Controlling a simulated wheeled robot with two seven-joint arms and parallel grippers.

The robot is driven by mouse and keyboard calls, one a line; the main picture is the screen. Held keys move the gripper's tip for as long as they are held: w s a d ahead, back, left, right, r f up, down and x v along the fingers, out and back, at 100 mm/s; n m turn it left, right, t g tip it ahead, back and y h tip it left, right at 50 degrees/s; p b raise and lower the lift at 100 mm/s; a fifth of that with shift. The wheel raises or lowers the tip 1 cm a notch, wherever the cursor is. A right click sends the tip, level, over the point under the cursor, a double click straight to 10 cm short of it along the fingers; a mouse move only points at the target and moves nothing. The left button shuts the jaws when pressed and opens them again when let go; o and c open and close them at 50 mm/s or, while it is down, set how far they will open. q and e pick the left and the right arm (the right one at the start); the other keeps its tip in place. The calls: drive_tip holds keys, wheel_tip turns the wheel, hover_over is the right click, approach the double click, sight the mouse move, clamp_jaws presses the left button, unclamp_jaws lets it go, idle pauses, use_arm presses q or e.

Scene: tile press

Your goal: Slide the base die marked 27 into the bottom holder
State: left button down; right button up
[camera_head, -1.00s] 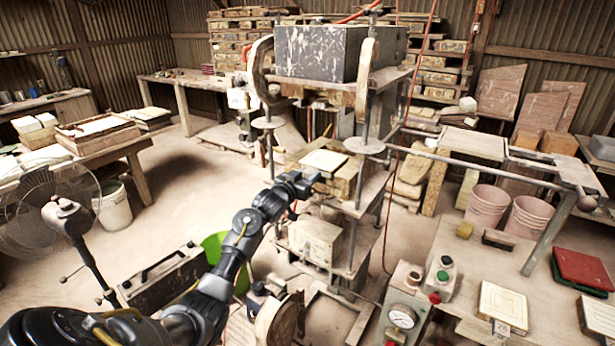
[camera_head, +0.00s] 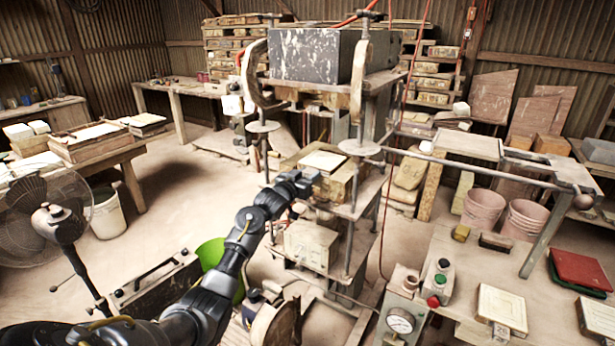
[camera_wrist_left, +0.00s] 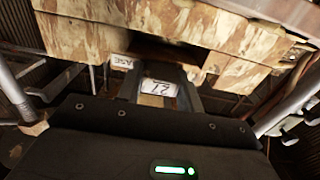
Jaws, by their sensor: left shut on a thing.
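My left gripper (camera_head: 308,181) is at the front left of the press, against a worn yellowish block with a pale top (camera_head: 322,160) in the press's lower opening. In the left wrist view, the fingers (camera_wrist_left: 158,92) are shut on a part with a white label (camera_wrist_left: 159,88) that reads 27, upside down, which I take as the base die. A second label, BASE (camera_wrist_left: 121,62), shows beside it on the holder. A mottled block (camera_wrist_left: 150,28) fills the top of that view. How far the die sits in the holder is hidden. My right gripper is not in view.
The press's rods and heavy grey upper block (camera_head: 308,55) stand close around the left gripper. A control box with gauge (camera_head: 400,320) and a bench with tiles (camera_head: 502,307) are at right. A fan (camera_head: 52,215) and green bucket (camera_head: 213,255) are at left.

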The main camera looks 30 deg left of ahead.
sight(314, 170)
use_arm(q)
drive_tip(key=shift+w+r, duration=0.15)
drive_tip(key=shift+w+b, duration=0.8)
drive_tip(key=shift+w, duration=0.35)
drive_tip(key=shift+w+b, duration=0.55)
drive_tip(key=shift+w, duration=0.1)
drive_tip(key=c, duration=0.8)
unclamp_jaws()
drive_tip(key=shift+c, duration=0.2)
drive_tip(key=shift+f, duration=0.2)
drive_tip(key=s+b, duration=0.2)
drive_tip(key=s, duration=0.8)
drive_tip(key=shift+s+d+r+b, duration=0.15)
drive_tip(key=shift+s+b, duration=0.15)
drive_tip(key=shift+s, duration=0.15)
